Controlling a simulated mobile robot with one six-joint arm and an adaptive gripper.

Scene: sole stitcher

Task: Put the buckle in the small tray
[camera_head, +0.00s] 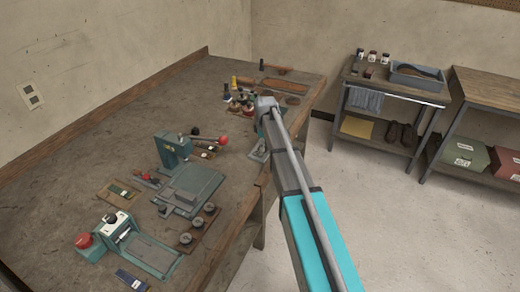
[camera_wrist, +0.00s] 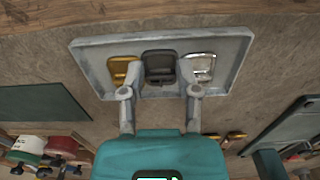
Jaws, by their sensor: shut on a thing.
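In the wrist view a shallow grey tray (camera_wrist: 92,60) lies on the wooden bench. A gold buckle (camera_wrist: 121,68), a dark buckle (camera_wrist: 160,66) and a silver buckle (camera_wrist: 199,67) show in a row within its outline. My gripper (camera_wrist: 160,92) is over the tray's near edge, its fingers on either side of the dark buckle and shut on it. I cannot tell whether the dark buckle touches the tray floor. In the head view my arm hides the gripper and most of the tray (camera_head: 258,154).
A green press (camera_head: 172,150) with a red-knobbed lever and a second green machine (camera_head: 135,245) stand on the bench. Bottles and tools crowd the bench's far end. A shelf (camera_head: 400,90) with a blue bin (camera_head: 417,77) stands beyond open floor.

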